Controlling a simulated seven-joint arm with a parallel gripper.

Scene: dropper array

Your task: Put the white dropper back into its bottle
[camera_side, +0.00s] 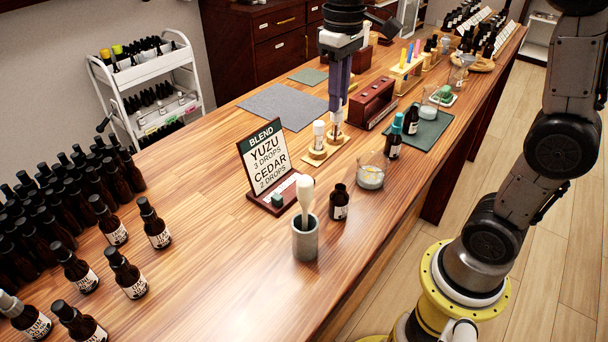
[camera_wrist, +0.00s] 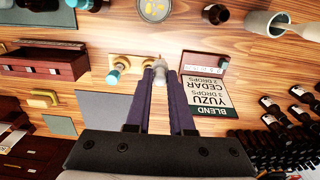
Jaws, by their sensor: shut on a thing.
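My gripper (camera_side: 337,112) points down over the small wooden stand (camera_side: 326,150) and is shut on the white dropper. The dropper's pale top (camera_wrist: 159,71) shows between the fingertips in the wrist view; its lower part is hard to make out, and I cannot tell whether it is clear of the stand. An uncapped amber bottle (camera_side: 339,203) stands upright on the bench nearer the front edge, apart from the gripper. It also shows near the top of the wrist view (camera_wrist: 217,17).
The blend sign (camera_side: 264,165), a grey cup with a pale tool (camera_side: 305,240), a glass beaker (camera_side: 371,172) and a teal-capped bottle (camera_side: 393,137) stand around. A red-brown box (camera_side: 372,103) is behind.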

